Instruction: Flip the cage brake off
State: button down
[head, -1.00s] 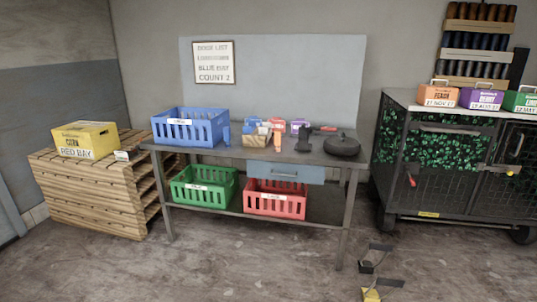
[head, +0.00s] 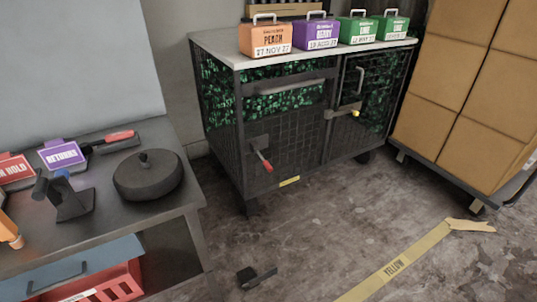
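The cage (head: 284,126) is a dark mesh cart on casters, with a pale top and two front doors, in the middle of the head view. A lever with a red grip (head: 263,161) is on a plate low on its left door and slants down to the right. Nothing touches the lever. A latch with a yellow tip (head: 355,113) sits across the right door's edge. I cannot tell which of these is the brake. My gripper is not in view.
A metal table (head: 185,197) with a round dark pan (head: 147,176) is at the left. Stacked cardboard boxes (head: 470,85) stand on a cart at the right. A small dark object (head: 256,277) and yellow tape (head: 400,262) lie on the floor. The floor before the cage is mostly clear.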

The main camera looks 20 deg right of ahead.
aim_at(266, 163)
jog(key=i+j+z, duration=0.15)
jog(key=i, duration=0.25)
jog(key=i+z, duration=0.15)
jog(key=i, duration=0.2)
jog(key=i+j+z, duration=0.15)
jog(key=i+j, duration=0.1)
jog(key=i, duration=0.1)
